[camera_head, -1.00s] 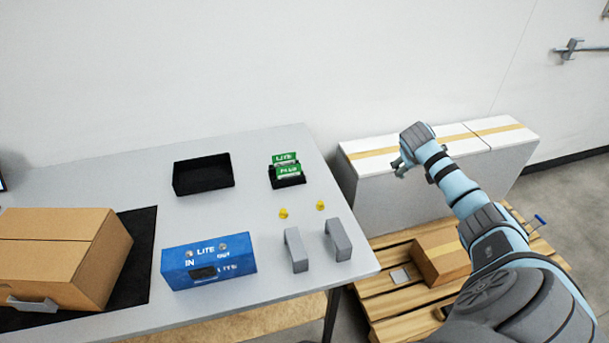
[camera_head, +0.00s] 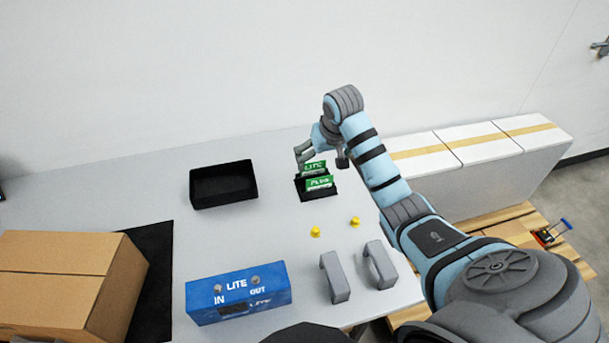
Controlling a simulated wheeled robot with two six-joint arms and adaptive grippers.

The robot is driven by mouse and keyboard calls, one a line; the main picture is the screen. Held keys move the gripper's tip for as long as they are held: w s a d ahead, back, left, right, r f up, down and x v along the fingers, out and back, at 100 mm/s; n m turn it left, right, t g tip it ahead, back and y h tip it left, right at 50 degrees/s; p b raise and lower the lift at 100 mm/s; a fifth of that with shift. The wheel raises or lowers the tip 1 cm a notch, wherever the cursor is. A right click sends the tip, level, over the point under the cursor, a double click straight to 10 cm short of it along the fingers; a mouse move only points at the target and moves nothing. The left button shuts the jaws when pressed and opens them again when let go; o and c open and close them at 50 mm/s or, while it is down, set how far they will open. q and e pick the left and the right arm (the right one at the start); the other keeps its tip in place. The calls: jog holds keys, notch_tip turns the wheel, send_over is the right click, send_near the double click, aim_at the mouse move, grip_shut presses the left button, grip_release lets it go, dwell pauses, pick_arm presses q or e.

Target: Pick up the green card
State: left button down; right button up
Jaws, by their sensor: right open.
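Two green cards stand in a small black holder (camera_head: 318,196) on the grey table. The rear green card (camera_head: 314,168) reads LITE and the front green card (camera_head: 319,183) reads PLUS. My right gripper (camera_head: 320,160) is open and empty. It is over the back of the holder, close to the top of the LITE card. One finger shows left of the card and one right of it. I cannot tell whether the fingers touch the card. My left gripper is not in view.
An empty black tray (camera_head: 222,203) lies left of the holder. Two yellow knobs (camera_head: 316,232), two grey handles (camera_head: 333,277) and a blue LITE box (camera_head: 240,293) are nearer the front. A cardboard box (camera_head: 70,285) is at left. White boxes (camera_head: 480,165) stand right of the table.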

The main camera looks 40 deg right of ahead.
aim_at(320, 178)
jog(key=x, duration=0.2)
jog(key=b+x, duration=0.1)
jog(key=x, duration=0.2)
jog(key=s+x, duration=0.1)
jog(key=x, duration=0.1)
jog(key=shift+w+f+b, duration=0.1)
jog(key=shift+f+b, duration=0.25)
jog(key=shift+b, duration=0.05)
jog(key=b+x, duration=0.1)
jog(key=x, duration=0.5)
jog(key=shift+d+f+b, duration=0.1)
jog(key=shift+d+b, duration=0.15)
jog(key=shift+b, duration=0.15)
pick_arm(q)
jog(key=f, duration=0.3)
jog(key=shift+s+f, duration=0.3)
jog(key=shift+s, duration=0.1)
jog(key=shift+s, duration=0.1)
pick_arm(e)
jog(key=shift+c, duration=0.4)
jog(key=c, duration=0.8)
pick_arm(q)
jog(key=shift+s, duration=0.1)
